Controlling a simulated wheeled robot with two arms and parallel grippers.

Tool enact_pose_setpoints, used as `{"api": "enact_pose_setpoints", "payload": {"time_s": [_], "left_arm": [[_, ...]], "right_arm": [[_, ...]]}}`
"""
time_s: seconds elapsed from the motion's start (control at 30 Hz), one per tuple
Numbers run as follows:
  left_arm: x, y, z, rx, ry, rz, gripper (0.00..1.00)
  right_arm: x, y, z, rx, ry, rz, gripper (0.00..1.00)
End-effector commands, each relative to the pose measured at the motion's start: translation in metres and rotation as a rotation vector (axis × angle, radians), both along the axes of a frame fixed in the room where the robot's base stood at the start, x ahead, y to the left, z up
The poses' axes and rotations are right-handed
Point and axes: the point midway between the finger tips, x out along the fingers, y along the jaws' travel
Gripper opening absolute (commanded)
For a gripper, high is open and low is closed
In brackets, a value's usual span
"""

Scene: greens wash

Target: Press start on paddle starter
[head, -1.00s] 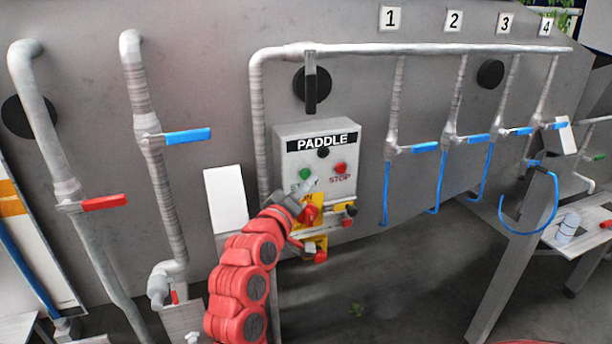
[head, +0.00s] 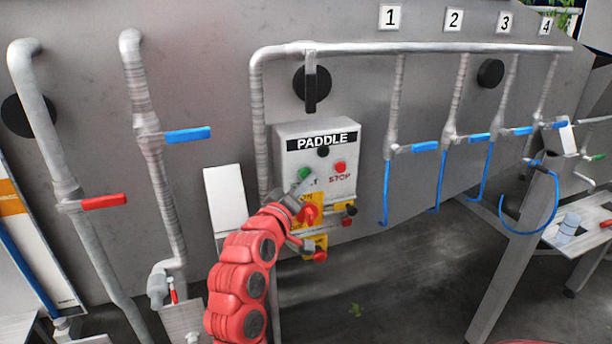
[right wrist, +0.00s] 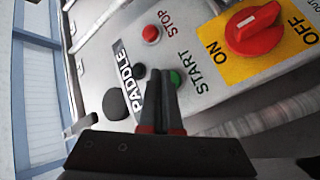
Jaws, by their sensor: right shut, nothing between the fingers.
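The grey paddle starter box (head: 290,133) is on the wall panel under a PADDLE label. Its green START button (head: 304,173) is at the lower left of the box face, and the red STOP button (head: 340,167) is to its right. My right gripper (head: 302,186) is shut and empty, its tips just below the green button, covering part of the START label. In the right wrist view the tips (right wrist: 161,76) overlap the left edge of the green button (right wrist: 177,77). I cannot tell whether they touch it. My left gripper is out of view.
A red rotary ON/OFF switch (right wrist: 253,28) on a yellow plate is close below the buttons. A pipe (head: 258,130) runs down beside the box. Blue-handled valves (head: 425,147) hang to the right, and a blank white plate (head: 226,200) is to the left.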

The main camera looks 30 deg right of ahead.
Motion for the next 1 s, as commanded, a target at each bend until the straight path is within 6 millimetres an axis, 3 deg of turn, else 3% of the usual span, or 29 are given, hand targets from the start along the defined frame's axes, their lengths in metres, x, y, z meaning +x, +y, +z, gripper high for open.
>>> {"api": "enact_pose_setpoints", "payload": {"time_s": [1.0], "left_arm": [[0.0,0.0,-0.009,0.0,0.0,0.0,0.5]], "right_arm": [[0.0102,-0.0027,-0.0003,-0.001,0.0,-0.001,0.0]]}}
